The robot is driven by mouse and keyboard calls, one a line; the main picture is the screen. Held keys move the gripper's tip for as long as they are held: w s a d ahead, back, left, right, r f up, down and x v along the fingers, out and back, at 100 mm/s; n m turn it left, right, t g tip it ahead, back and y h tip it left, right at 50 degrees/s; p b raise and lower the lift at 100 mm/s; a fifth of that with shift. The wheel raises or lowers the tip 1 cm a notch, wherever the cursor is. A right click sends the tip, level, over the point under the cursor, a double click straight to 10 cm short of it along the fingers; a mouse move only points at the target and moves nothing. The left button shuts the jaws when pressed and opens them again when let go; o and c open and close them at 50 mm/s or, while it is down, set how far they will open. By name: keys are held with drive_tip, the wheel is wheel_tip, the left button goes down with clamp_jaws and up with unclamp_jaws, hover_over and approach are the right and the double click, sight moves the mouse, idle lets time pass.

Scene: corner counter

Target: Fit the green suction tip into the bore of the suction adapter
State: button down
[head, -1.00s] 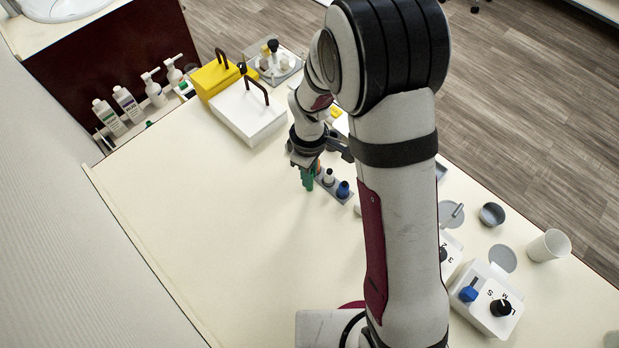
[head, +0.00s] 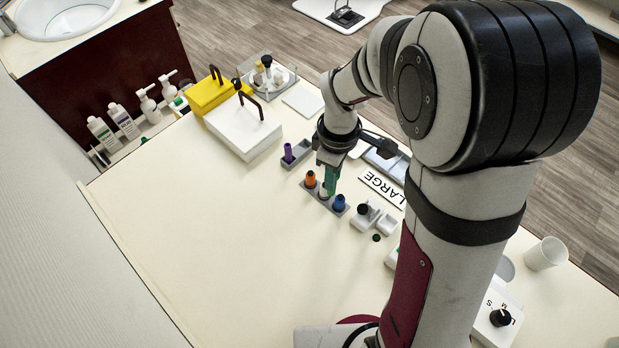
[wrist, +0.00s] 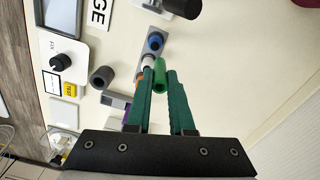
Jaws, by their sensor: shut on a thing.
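My gripper (head: 331,180) points down above the tip rack in the head view. In the wrist view its dark green fingers (wrist: 166,82) are closed around the lighter green suction tip (wrist: 160,78), whose hollow end faces the camera. I cannot tell whether the tip is clear of the rack. In the head view the fingers hide most of it. A dark grey hollow cylinder (wrist: 102,77), likely the suction adapter, stands apart to the left of the fingers in the wrist view. In the head view I cannot make it out behind my gripper.
The grey rack (head: 311,192) holds an orange tip (head: 310,179), a pale tip and a blue tip (head: 339,203). A purple tip (head: 288,152) stands in another holder. A LARGE sign (head: 381,187) lies right of my gripper.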

drive_tip(key=s+d+r, duration=0.1)
drive_tip(key=d+r, duration=0.2)
drive_tip(key=d, duration=0.2)
drive_tip(key=w+a+f, duration=0.1)
drive_tip(key=w+a, duration=0.3)
drive_tip(key=w, duration=0.9)
drive_tip(key=f, duration=0.2)
drive_tip(key=w+f, duration=0.1)
drive_tip(key=f, duration=0.5)
drive_tip(key=shift+w+a, duration=0.25)
drive_tip(key=shift+a, duration=0.1)
drive_tip(key=shift+f, duration=0.3)
drive_tip(key=shift+f, duration=0.2)
drive_tip(key=c, duration=0.8)
unclamp_jaws()
